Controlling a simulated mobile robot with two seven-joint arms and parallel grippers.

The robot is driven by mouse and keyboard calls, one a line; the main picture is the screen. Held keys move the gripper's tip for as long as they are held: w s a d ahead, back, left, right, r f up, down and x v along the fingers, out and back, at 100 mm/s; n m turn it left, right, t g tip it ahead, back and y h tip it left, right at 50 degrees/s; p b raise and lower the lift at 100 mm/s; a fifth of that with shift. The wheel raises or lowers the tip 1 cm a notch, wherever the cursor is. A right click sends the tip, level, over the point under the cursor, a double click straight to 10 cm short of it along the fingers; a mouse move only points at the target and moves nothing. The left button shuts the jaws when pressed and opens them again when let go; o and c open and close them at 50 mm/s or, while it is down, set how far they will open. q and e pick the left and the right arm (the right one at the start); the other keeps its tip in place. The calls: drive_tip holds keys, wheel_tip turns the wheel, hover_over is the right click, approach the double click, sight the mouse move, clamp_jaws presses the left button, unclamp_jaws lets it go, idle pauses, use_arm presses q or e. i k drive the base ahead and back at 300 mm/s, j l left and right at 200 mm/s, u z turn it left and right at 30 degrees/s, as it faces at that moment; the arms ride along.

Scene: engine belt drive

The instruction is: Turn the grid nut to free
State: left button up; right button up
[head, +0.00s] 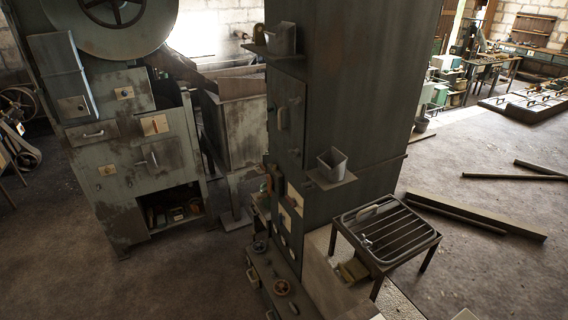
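A dark metal stand with a barred grid (400,238) on top is at the lower right, beside the tall dark cabinet. A small pale metal piece (367,243) sits at the grid's left side. It may be the grid nut, but it is too small to tell for sure. A curved light handle-like piece (372,210) lies at the grid's back edge. Neither of my grippers shows in the head view.
The tall cabinet (352,90) fills the middle, with a grey bin (332,165) on a side shelf. Long beams (480,215) lie on the floor right of the grid. A worn green machine (130,150) stands at left. Floor in the left foreground is clear.

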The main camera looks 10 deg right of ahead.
sight(366, 243)
drive_tip(key=i+l+u, duration=0.2)
drive_tip(key=l+u, duration=0.2)
drive_tip(key=l, duration=0.2)
drive_tip(key=l+u, duration=0.4)
drive_tip(key=l, duration=0.25)
drive_tip(key=l+u, duration=0.4)
drive_tip(key=l, duration=0.3)
drive_tip(key=l+u, duration=0.4)
drive_tip(key=l, duration=0.3)
drive_tip(key=k+l+u, duration=0.2)
drive_tip(key=l+u, duration=0.2)
drive_tip(key=l, duration=0.2)
drive_tip(key=k+l+u, duration=0.1)
drive_tip(key=l+u, duration=0.2)
drive_tip(key=k+l+u, duration=0.25)
drive_tip(key=l, duration=0.25)
drive_tip(key=k+l+u, duration=0.1)
drive_tip(key=l+u, duration=0.2)
drive_tip(key=l, duration=0.1)
